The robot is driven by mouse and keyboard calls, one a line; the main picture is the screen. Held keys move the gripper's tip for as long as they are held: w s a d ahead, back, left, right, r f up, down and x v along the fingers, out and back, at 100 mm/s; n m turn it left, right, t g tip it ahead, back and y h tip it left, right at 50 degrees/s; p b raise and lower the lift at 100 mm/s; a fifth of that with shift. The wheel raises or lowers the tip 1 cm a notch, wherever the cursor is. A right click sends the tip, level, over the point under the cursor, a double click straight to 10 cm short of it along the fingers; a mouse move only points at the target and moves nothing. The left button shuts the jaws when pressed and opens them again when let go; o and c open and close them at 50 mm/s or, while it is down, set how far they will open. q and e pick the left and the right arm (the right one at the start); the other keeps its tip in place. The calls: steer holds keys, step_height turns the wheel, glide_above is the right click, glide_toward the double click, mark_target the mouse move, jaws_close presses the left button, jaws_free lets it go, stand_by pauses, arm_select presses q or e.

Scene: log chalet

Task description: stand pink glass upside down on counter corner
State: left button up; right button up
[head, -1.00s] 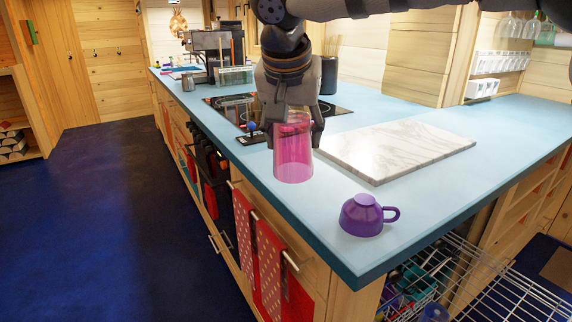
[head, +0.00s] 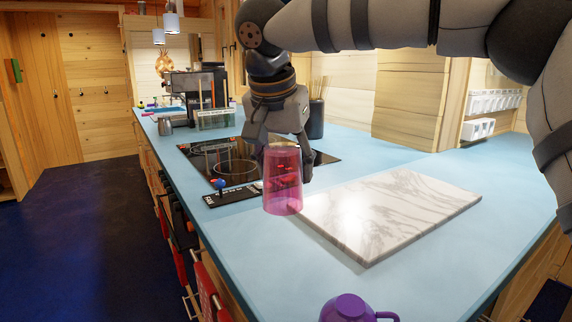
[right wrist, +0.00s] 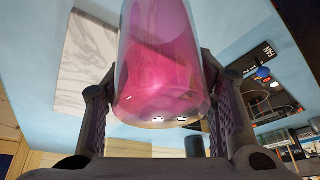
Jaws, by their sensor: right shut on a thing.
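The pink glass (head: 283,190) is see-through. My right gripper (head: 282,172) comes from above and is shut around its sides. The glass is about upright, and its wider end seems to point down. In the right wrist view the glass (right wrist: 162,70) lies between both fingers (right wrist: 160,115), with what looks like its closed end nearest the camera. The blue counter (head: 240,250) is below it. I cannot tell whether the glass touches the counter. My left gripper is out of view.
A marble board (head: 400,210) lies just right of the glass. A purple cup (head: 347,308) is at the bottom edge of the head view. A black cooktop (head: 225,165) and a dark strip with a blue knob (head: 222,190) are behind.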

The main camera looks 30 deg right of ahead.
mark_target(277, 182)
step_height(277, 182, down, 11)
steer(key=shift+s+a+f, duration=0.1)
steer(key=shift+s+a, duration=0.05)
stand_by(0.6)
stand_by(0.3)
steer(key=o, duration=1.5)
steer(key=v, duration=1.2)
steer(key=shift+s, duration=0.1)
